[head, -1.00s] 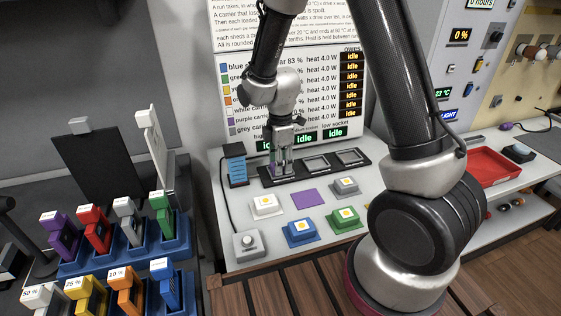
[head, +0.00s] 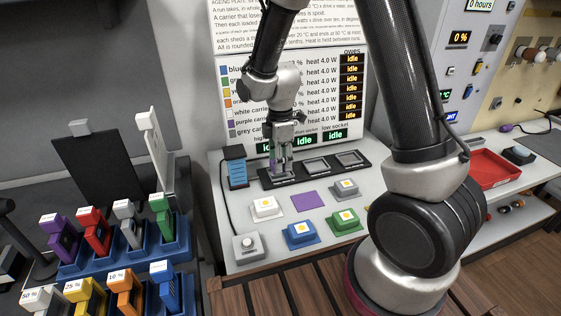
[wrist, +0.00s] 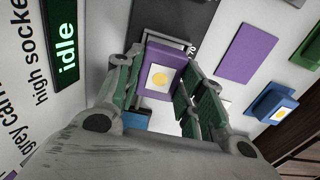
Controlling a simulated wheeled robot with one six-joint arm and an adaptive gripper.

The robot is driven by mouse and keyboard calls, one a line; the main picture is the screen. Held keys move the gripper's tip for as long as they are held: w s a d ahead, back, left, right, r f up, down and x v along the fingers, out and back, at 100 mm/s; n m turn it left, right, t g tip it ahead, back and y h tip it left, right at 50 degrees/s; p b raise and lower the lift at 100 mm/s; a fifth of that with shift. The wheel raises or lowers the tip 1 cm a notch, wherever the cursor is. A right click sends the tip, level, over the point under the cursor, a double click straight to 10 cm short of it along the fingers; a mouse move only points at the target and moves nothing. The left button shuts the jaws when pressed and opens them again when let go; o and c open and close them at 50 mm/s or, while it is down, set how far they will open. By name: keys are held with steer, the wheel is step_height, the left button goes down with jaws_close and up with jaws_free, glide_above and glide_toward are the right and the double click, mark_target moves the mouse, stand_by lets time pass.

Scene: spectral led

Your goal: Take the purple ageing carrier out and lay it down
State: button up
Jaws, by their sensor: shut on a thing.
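The purple carrier, with a yellow dot on a white label, shows between my fingers in the wrist view (wrist: 162,78). In the head view it is mostly hidden by the fingers. My gripper (head: 281,167) points down over the left socket of the dark socket strip (head: 330,170). It is shut on the purple carrier, with a finger on each side. The carrier is at the socket; I cannot tell whether it is clear of it. A flat purple patch (head: 304,201) lies bare on the white bench in front of the strip.
White (head: 264,207), grey (head: 345,187), blue (head: 299,232) and green (head: 345,220) carriers stand around the purple patch. A blue block (head: 236,172) stands left of the strip, and a knob box (head: 249,246) is at the front left. The two other sockets look empty.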

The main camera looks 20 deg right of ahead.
steer(key=shift+r, duration=0.6)
steer(key=shift+r, duration=0.4)
